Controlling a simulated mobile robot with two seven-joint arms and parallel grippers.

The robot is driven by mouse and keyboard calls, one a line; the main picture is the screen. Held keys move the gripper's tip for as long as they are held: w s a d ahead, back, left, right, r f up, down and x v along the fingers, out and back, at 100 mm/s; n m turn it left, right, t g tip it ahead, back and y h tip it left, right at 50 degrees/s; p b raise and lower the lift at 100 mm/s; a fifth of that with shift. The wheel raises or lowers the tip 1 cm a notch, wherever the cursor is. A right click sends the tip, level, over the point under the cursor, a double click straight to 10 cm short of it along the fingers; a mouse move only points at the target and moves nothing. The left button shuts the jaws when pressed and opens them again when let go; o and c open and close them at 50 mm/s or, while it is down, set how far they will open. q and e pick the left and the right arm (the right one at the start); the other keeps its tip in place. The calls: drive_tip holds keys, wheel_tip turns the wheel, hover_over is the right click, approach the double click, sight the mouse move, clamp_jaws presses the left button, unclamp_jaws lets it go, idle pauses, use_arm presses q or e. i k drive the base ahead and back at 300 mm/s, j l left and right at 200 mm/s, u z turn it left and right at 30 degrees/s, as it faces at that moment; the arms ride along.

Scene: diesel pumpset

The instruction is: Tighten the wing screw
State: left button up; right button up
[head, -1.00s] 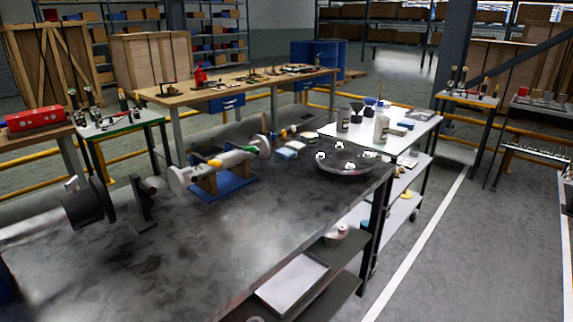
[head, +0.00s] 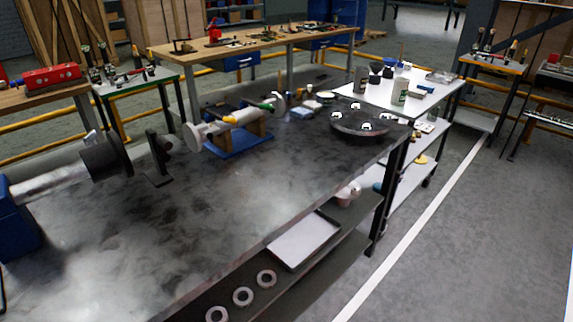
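I cannot make out a wing screw for certain at this distance. A white cylindrical assembly (head: 230,122) with round end flanges and yellow and green parts rests on a blue stand (head: 238,144) on the dark workbench (head: 250,190). At the left of the bench is a grey shaft with a dark cylinder (head: 101,160), a small light tab on top of it. A black bracket (head: 158,165) stands just right of it. Neither of my grippers is in view.
A dark round disc (head: 360,123) lies at the bench's far right end. A white cart (head: 420,88) with bottles stands beyond it. A lower shelf holds a white tray (head: 303,240) and several rings (head: 243,296). The bench's front middle is clear, as is the floor at right.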

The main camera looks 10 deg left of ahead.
sight(90, 138)
drive_tip(key=u, duration=1.3)
drive_tip(key=k+z, duration=0.2)
drive_tip(key=i+j, duration=0.05)
